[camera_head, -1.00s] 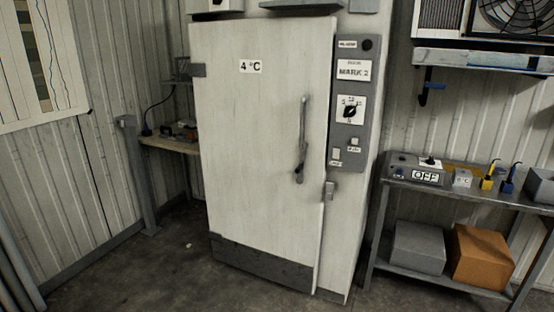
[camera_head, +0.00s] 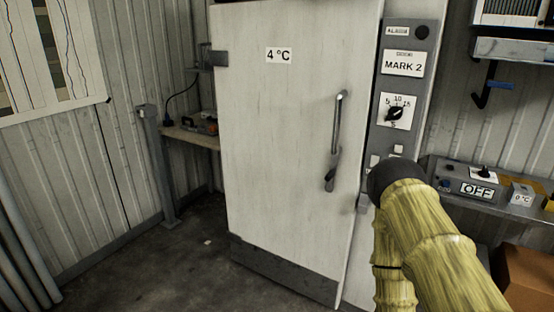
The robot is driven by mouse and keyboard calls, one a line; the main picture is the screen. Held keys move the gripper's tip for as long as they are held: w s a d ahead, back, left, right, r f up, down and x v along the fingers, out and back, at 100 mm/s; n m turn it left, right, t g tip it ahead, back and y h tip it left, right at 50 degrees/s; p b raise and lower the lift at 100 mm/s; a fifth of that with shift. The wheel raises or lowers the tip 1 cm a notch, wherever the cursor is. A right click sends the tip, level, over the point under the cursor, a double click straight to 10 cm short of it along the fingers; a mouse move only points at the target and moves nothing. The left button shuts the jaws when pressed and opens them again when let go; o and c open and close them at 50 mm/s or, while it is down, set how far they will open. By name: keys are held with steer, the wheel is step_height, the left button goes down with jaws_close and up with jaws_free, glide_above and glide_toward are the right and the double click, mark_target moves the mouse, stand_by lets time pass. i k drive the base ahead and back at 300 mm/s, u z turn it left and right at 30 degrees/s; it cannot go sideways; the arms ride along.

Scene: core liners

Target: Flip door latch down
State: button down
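The white fridge door (camera_head: 285,150) labelled "4 °C" stands in the middle of the head view. A long grey handle (camera_head: 338,122) runs upright near its right edge. A dark grey latch lever (camera_head: 330,180) sits at the handle's lower end, pointing down and slightly left. A small grey catch (camera_head: 362,203) is on the frame just right of the door edge, partly behind my arm. Whether the door is fully closed I cannot tell. My yellow-green arm (camera_head: 440,255) rises from the lower right, with a dark rounded joint. I cannot see my gripper's fingers.
A grey control panel (camera_head: 405,85) marked "MARK 2" is right of the door; my arm covers its lower end. A bench with an "OFF" box (camera_head: 470,188) stands farther right, an orange-brown box (camera_head: 528,280) below. The floor (camera_head: 180,265) left of the door is mostly clear.

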mark_target(330, 178)
steer(key=u, duration=0.05)
steer(key=i, duration=1.05)
steer(key=z, duration=0.5)
